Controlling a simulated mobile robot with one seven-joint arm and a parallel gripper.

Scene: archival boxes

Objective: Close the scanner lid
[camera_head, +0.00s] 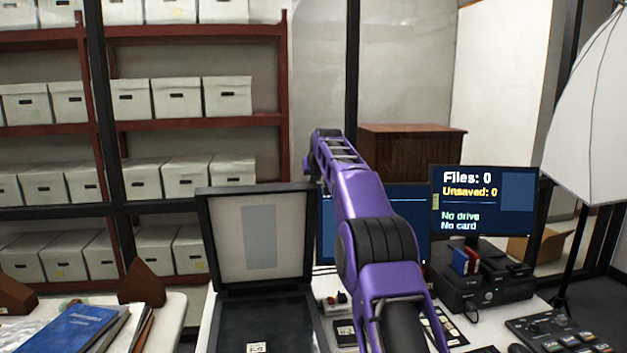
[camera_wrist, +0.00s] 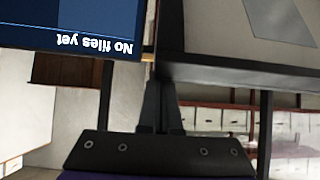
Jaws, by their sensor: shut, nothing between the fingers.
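The scanner lid (camera_head: 228,235) stands open and upright at the back of the dark scanner base (camera_head: 285,318) in the head view. Its pale inner side, with a grey rectangle, faces me. A small light label or card (camera_head: 257,348) lies at the base's front. In the wrist view, which is upside down, the lid (camera_wrist: 220,74) fills the upper right. My gripper (camera_wrist: 165,90) is shut and empty, with its dark fingers pointing up to the lid's dark edge; I cannot tell whether they touch. In the head view my purple arm rises right of the lid, and the fingers cannot be made out.
A monitor (camera_head: 484,200) reading "Files: 0" stands right, and another screen (camera_head: 408,212) is partly behind my arm. Blue folders (camera_head: 75,332) lie on a table at left. Shelves of archival boxes (camera_head: 176,98) stand behind. A white umbrella light (camera_head: 590,120) is at far right.

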